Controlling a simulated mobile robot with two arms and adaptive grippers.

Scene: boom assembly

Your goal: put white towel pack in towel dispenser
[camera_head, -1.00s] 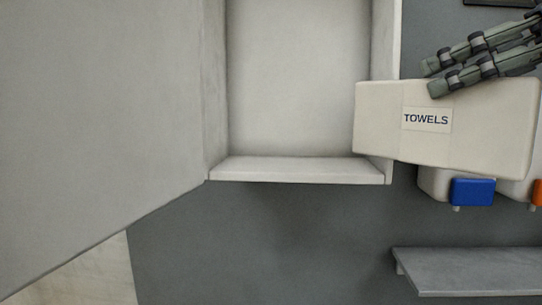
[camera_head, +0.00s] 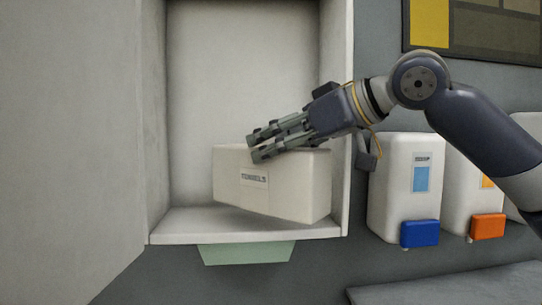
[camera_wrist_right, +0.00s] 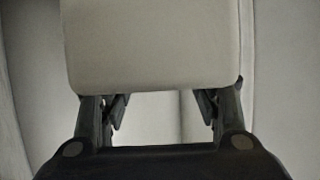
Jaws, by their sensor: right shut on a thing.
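The white towel pack (camera_head: 290,185), with a "TOWELS" label, is inside the opening of the towel dispenser (camera_head: 250,226), just above its bottom shelf and slightly tilted. My right gripper (camera_head: 258,146) is shut on the pack near its top edge. In the right wrist view the pack (camera_wrist_right: 155,45) sits between the two fingers of my right gripper (camera_wrist_right: 160,100). I cannot tell whether the pack's underside touches the shelf. The dispenser door (camera_head: 70,150) stands wide open on the left. My left gripper is not in view.
Two white soap dispensers, one with a blue lever (camera_head: 420,234) and one with an orange lever (camera_head: 488,226), hang on the wall to the right. A grey ledge (camera_head: 450,285) is below them. A green-tinted piece (camera_head: 247,253) shows under the dispenser.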

